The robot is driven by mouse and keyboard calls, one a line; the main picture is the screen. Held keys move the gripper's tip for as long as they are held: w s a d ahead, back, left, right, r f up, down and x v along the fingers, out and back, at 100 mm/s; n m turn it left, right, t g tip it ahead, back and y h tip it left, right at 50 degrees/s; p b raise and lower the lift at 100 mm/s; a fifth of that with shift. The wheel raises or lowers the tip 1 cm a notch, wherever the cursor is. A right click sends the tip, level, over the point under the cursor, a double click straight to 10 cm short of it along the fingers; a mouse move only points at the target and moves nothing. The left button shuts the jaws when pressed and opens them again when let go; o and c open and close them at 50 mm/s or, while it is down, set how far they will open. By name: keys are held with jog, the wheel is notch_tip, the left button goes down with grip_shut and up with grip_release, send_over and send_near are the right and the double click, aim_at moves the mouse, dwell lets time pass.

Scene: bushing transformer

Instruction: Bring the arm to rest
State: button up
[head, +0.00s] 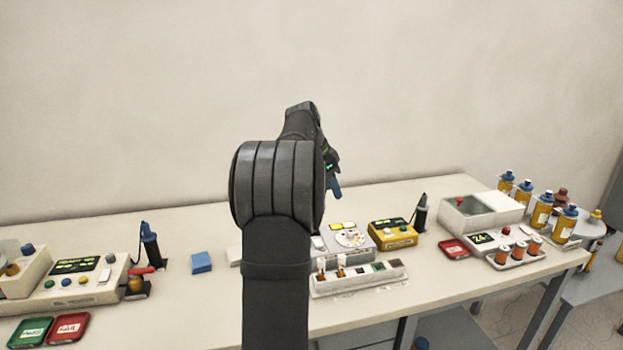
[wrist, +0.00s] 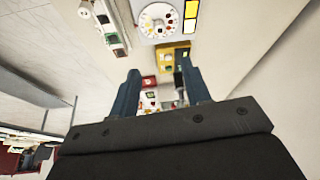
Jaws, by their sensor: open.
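My arm (head: 276,230) rises through the middle of the head view, bent at a thick joint, with its far end above the back of the table. My gripper (wrist: 160,88) shows in the wrist view with its two blue-grey fingers apart and nothing between them. In the head view only a small blue tip of the gripper (head: 335,187) shows beside the arm; the rest is hidden. The gripper is above the table, apart from the devices below.
The table (head: 200,300) carries a control unit (head: 75,280) at left, a blue block (head: 201,262), a white rack (head: 358,278), a yellow device (head: 393,234) and a white box (head: 482,213) with several bottles near it at right. The wall is behind. The air around the gripper looks clear.

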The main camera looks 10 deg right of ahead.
aim_at(351, 231)
jog(key=x, duration=1.7)
jog(key=shift+d+f, duration=0.1)
